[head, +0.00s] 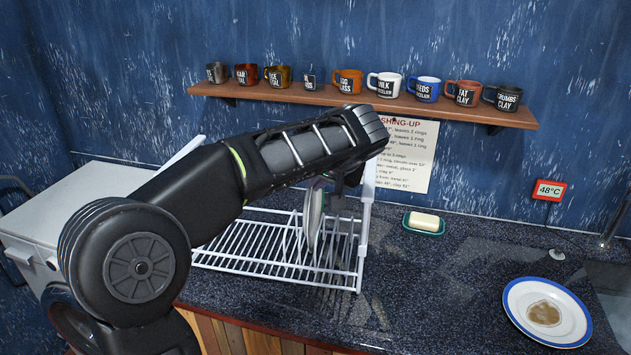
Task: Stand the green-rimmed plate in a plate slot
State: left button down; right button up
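The green-rimmed plate (314,222) shows nearly edge-on and upright at the right part of the white wire dish rack (236,262). A trace of green shows at its upper edge. My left gripper (322,186) points down over the rack at the plate's top edge and appears shut on it. The wrist and forearm hide much of the fingers. I cannot tell whether the plate's lower edge rests between the wires or hangs just above them. My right gripper is not in view.
A blue-rimmed plate (516,296) with a brown stain lies on the dark counter at right. A soap bar (424,221) sits in a green dish behind the rack's right. A wooden shelf (300,96) with several mugs is above. The counter between rack and stained plate is clear.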

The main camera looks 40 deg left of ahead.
pick_arm(q)
jog(key=shift+f+b, duration=0.3)
jog(key=shift+f, duration=0.15)
jog(key=shift+f, duration=0.2)
jog(key=shift+f+b, duration=1)
jog(key=shift+b, duration=0.15)
jog(key=c, duration=2.1)
grip_release()
jog(key=o, duration=0.5)
jog(key=shift+o, duration=0.2)
jog(key=shift+f, duration=0.1)
jog(key=v, duration=0.8)
